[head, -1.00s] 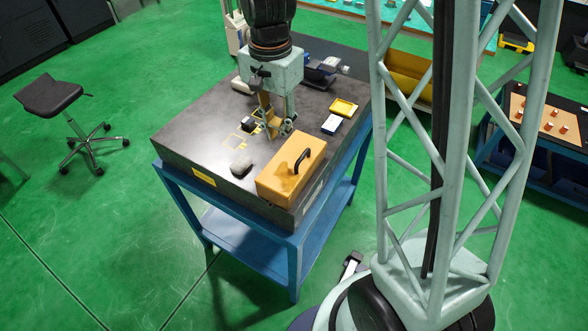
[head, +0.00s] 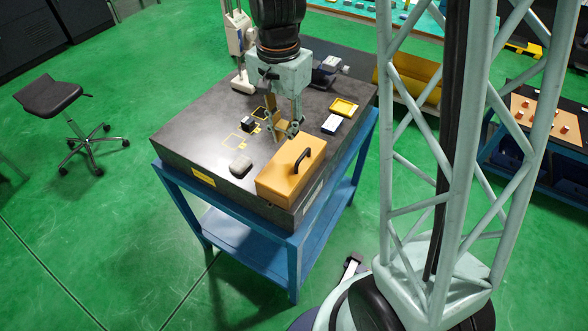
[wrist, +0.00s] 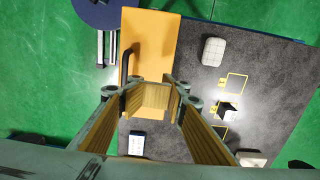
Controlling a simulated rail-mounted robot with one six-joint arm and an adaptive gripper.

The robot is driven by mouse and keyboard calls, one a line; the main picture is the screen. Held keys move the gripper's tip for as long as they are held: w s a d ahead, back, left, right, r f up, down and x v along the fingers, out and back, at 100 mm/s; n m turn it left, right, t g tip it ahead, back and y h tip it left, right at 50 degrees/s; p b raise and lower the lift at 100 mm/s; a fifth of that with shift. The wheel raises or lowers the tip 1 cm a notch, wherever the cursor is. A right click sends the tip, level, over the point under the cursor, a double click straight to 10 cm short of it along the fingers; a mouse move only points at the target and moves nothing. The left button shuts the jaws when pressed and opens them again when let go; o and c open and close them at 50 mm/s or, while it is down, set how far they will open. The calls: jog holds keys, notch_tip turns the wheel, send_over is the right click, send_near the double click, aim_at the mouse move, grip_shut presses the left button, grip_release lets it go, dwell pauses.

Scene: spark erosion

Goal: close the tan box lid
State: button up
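The tan box (head: 281,187) stands at the near right corner of the dark bench top. Its lid (head: 290,163) carries a black handle (head: 302,160) and looks flat on the box, with no gap visible in the head view. In the wrist view the tan top (wrist: 150,45) and the black handle (wrist: 126,66) show beyond the fingertips. My gripper (head: 288,131) points down at the box's far end. In the wrist view its tan-padded fingers (wrist: 155,85) are apart with nothing clearly held. Contact with the lid cannot be told, and the fingers hide part of the box.
A grey rounded block (head: 240,166) lies left of the box. A small black block (head: 248,125) sits by yellow outlines. A white stand (head: 240,50) is at the back.

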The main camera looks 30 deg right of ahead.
jog(key=shift+s+f, duration=0.1)
dwell(0.3)
jog(key=shift+s+d+f+b, duration=0.25)
jog(key=shift+s+d+b, duration=0.25)
jog(key=shift+s, duration=0.2)
jog(key=shift+s+f, duration=0.1)
jog(key=shift+s+d+f+b, duration=0.45)
jog(key=shift+s+b, duration=0.1)
jog(key=shift+s, duration=0.1)
dwell(0.5)
jog(key=shift+s+f, duration=0.1)
jog(key=shift+f, duration=0.05)
jog(key=shift+s+d+f+b, duration=0.35)
jog(key=shift+s+f+b, duration=0.15)
jog(key=shift+b, duration=0.2)
